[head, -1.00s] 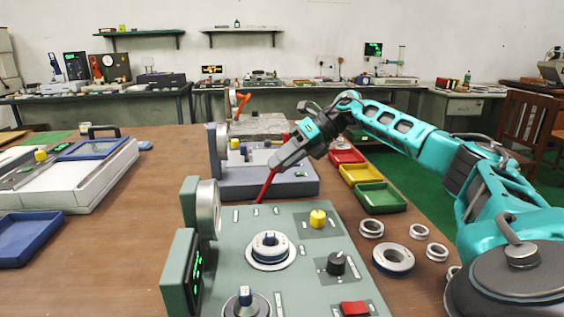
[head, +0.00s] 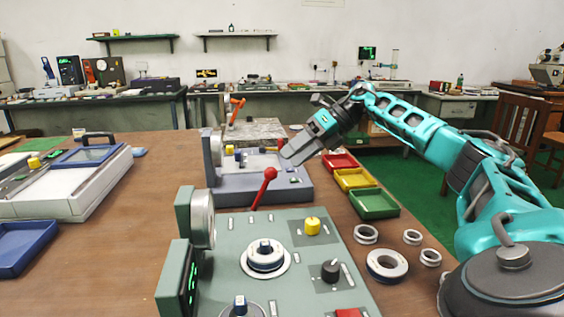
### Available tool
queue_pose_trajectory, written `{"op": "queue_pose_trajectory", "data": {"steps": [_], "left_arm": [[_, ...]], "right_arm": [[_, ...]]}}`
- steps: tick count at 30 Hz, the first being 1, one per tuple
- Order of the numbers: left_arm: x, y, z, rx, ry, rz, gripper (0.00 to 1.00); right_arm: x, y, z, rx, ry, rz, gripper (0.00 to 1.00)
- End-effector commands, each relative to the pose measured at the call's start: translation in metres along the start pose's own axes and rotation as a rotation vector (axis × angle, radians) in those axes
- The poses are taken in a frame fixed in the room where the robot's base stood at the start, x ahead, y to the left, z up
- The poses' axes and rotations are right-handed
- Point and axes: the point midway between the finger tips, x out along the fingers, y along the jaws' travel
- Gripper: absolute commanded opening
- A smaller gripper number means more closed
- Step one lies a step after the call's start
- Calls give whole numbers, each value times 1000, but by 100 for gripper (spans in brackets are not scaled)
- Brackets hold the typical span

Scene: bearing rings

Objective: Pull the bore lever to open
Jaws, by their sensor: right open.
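The bore lever (head: 263,188) is a red rod with a round red knob at its top. It rises from the far edge of the green-grey gauge machine (head: 226,262) and leans to the right. My right gripper (head: 291,159) is open, just above and to the right of the knob, and looks apart from it. Its fingertips are small, and the gap between them is hard to see. My left gripper is not in view.
A second grey machine (head: 225,186) stands behind the lever. Red, yellow and green trays (head: 375,204) lie to the right, with several metal rings (head: 387,265) nearer. A white machine (head: 78,198) and blue tray (head: 22,246) are at left. The wooden table between is clear.

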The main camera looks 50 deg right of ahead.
Motion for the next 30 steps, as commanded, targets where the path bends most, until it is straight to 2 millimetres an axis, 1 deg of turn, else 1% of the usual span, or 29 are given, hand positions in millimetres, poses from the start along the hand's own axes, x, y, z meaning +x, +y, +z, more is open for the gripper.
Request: {"op": "queue_pose_trajectory", "data": {"steps": [1,6,9,12,16,30], "left_arm": [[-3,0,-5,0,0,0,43],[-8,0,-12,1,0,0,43],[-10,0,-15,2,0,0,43],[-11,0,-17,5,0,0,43],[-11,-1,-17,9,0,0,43],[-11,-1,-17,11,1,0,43]], "right_arm": [[-14,1,2,2,-4,-2,58],[-48,2,2,1,-5,0,58],[-61,1,2,0,-4,-1,58],[-69,1,1,0,-2,0,58],[-72,0,0,0,-1,1,58],[-72,0,0,0,-1,0,58]]}}
